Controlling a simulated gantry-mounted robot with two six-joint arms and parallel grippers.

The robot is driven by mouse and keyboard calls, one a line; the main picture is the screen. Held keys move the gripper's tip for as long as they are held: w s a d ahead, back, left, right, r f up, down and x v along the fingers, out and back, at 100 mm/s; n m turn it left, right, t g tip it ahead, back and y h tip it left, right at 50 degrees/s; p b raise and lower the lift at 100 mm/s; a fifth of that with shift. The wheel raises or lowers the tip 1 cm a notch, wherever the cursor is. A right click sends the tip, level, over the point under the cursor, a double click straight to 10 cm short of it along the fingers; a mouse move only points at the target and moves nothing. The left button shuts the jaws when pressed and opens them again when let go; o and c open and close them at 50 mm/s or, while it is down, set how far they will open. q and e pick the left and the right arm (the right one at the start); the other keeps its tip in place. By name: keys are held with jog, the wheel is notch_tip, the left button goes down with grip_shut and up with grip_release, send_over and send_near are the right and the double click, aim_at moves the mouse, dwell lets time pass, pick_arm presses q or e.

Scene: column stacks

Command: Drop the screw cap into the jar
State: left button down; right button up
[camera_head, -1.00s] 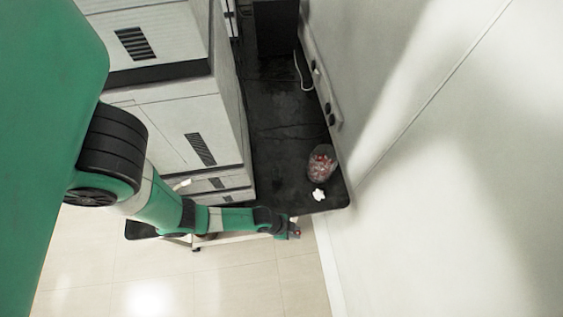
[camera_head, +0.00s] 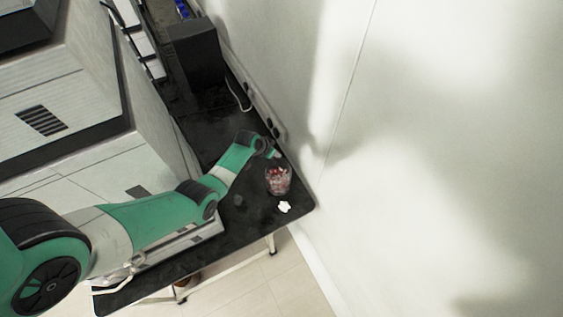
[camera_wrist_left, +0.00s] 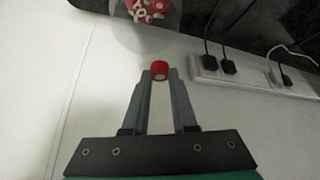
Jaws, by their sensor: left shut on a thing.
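A clear jar (camera_head: 278,181) holding several red and white caps stands near the table's right end. Part of it shows at the top of the left wrist view (camera_wrist_left: 138,32). My left gripper (camera_head: 276,154) is beside the jar's far side, close to its top in the head view. In the left wrist view, its fingers (camera_wrist_left: 160,77) are shut on a red screw cap (camera_wrist_left: 159,68) with a pale centre, held at the fingertips. The held cap is too small to make out in the head view. My right gripper is in neither view.
A small white crumpled item (camera_head: 284,207) lies on the black table (camera_head: 262,226) in front of the jar. White cabinets (camera_head: 85,150) stand on the left and a white wall on the right. Sockets with plugs (camera_wrist_left: 232,68) line the wall behind.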

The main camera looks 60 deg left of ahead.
pick_arm(q)
notch_tip(320, 180, down, 6)
jog(key=b, duration=0.6)
jog(key=c, duration=0.6)
grip_release()
jog(key=p+v, duration=1.1)
jog(key=p, duration=0.2)
jog(key=shift+d+r, duration=0.1)
jog(key=shift+r, duration=0.2)
jog(key=shift+s, duration=0.1)
